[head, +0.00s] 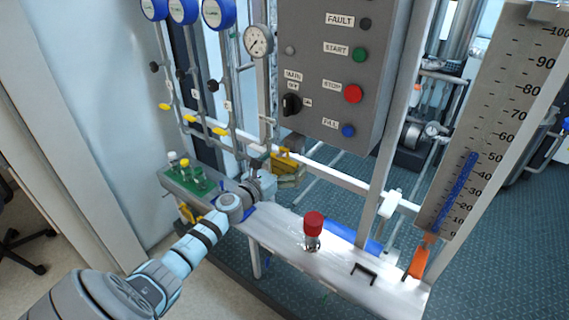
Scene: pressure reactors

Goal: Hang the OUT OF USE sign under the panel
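The grey control panel (338,70) with FAULT, START, STOP and FILL labels hangs on the frame at the top middle. My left arm reaches in from the lower left, and my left gripper (268,184) is just below and left of the panel's lower edge. A small yellow piece (286,162) shows just beyond the gripper, below the panel. I cannot read any OUT OF USE lettering on it, nor tell whether the fingers touch it. The fingers are small and partly hidden by the wrist. My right gripper is out of view.
A white bench (335,262) runs below, with a red-capped bottle (312,232) and a black handle (363,272). A green rack (192,182) with small vials stands at its left end. A pressure gauge (258,41) is left of the panel; a tall scale (495,110) is at right.

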